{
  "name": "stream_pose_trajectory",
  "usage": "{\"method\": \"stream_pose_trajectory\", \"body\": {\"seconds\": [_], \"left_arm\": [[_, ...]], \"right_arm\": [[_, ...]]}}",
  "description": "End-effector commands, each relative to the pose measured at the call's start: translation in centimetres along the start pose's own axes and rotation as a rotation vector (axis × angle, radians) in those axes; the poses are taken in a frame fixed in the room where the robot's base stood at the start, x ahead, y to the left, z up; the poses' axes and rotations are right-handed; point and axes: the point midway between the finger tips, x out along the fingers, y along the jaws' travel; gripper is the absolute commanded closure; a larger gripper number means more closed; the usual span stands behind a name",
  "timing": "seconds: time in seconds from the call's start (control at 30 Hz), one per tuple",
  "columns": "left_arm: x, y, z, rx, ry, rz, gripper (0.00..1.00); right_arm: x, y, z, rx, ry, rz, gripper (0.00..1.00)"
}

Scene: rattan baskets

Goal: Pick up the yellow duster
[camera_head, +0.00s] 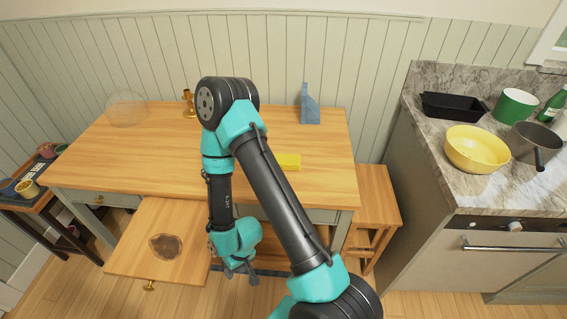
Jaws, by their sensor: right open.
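The yellow duster (289,161) lies on the wooden table, right of the table's middle. It shows as a small flat yellow block, and my right arm covers its left part. My right gripper (241,273) hangs low in front of the table, pointing down, apart from the duster and nearer to me. It is open and nothing shows between its fingers. My left gripper is not in view.
The wooden table (150,155) holds a brass candlestick (188,104), a clear round object (127,108) and a blue-grey holder (310,106). A wooden panel (130,255) juts out in front. A stool (375,190) and a marble counter (445,190) stand right.

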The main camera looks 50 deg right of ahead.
Motion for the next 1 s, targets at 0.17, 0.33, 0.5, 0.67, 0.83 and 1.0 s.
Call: {"method": "stream_pose_trajectory", "body": {"seconds": [0.17,0.33,0.5,0.67,0.83,1.0], "left_arm": [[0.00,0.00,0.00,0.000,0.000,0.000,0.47],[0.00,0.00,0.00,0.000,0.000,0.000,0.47],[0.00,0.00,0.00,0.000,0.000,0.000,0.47],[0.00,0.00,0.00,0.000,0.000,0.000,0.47],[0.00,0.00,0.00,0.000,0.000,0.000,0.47],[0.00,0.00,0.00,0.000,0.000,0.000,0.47]], "right_arm": [[0.00,0.00,0.00,0.000,0.000,0.000,0.57],[0.00,0.00,0.00,0.000,0.000,0.000,0.53],[0.00,0.00,0.00,0.000,0.000,0.000,0.36],[0.00,0.00,0.00,0.000,0.000,0.000,0.21],[0.00,0.00,0.00,0.000,0.000,0.000,0.05],[0.00,0.00,0.00,0.000,0.000,0.000,0.01]]}}
